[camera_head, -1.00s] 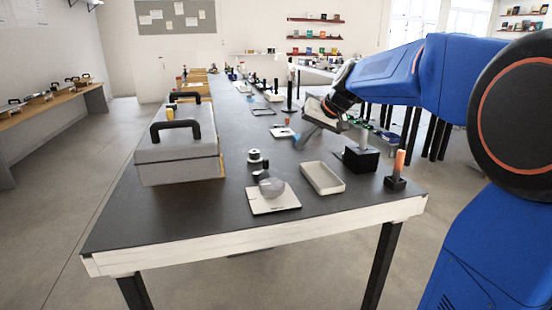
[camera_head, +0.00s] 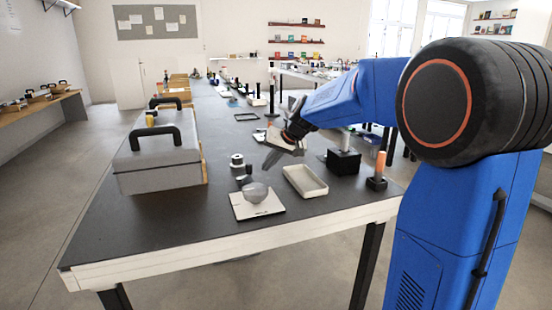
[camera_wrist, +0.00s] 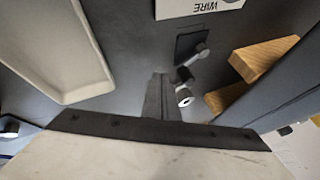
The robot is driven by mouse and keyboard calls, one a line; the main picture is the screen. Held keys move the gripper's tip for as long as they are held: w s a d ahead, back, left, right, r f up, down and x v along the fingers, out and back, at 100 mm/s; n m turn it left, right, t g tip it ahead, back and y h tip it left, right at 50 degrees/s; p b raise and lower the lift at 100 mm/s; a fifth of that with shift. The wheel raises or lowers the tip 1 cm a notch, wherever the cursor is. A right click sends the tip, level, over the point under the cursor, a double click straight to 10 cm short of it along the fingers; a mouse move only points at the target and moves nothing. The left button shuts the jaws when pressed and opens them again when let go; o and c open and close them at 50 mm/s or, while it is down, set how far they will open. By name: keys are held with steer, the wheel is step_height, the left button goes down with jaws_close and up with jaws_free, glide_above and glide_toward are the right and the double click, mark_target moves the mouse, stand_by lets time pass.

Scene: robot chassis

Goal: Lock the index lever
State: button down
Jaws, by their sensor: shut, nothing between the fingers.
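The index lever appears to be the small dark fixture (camera_head: 244,180) between the grey case and the white tray. In the wrist view it shows as a black plate (camera_wrist: 190,42) with a short grey lever (camera_wrist: 194,63) angled across its lower edge. A small round pale-ended knob (camera_wrist: 183,96) is close below it, and it also shows in the head view (camera_head: 237,160). My gripper (camera_head: 268,162) hangs over the bench just right of the fixture. In the wrist view my gripper (camera_wrist: 159,76) is shut and empty, left of the lever and knob, apparently not touching them.
A white tray (camera_head: 322,190) lies right of the fixture. A white card (camera_head: 240,212) bearing a grey lump lies in front. The grey case (camera_head: 160,181) with black handles stands left. A black block (camera_head: 343,163) and an orange-topped post (camera_head: 381,160) stand right.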

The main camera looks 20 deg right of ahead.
mark_target(249, 169)
steer(key=shift+w+a+r, duration=0.1)
steer(key=shift+w+a, duration=0.15)
steer(key=shift+a, duration=0.5)
steer(key=shift+w+a, duration=0.2)
steer(key=shift+a, duration=0.5)
steer(key=shift+w+n+y, duration=0.3)
steer(key=shift+w+n, duration=0.1)
steer(key=shift+n, duration=0.2)
steer(key=shift+w+a+n+g+y, duration=0.15)
steer(key=shift+w+n+g+y, duration=0.25)
steer(key=shift+w+n+g, duration=0.45)
steer(key=n, duration=0.1)
steer(key=w+a+n+g+y, duration=0.1)
steer(key=n, duration=0.1)
steer(key=shift+w, duration=0.25)
steer(key=shift+s, duration=0.1)
steer(key=shift+s, duration=0.8)
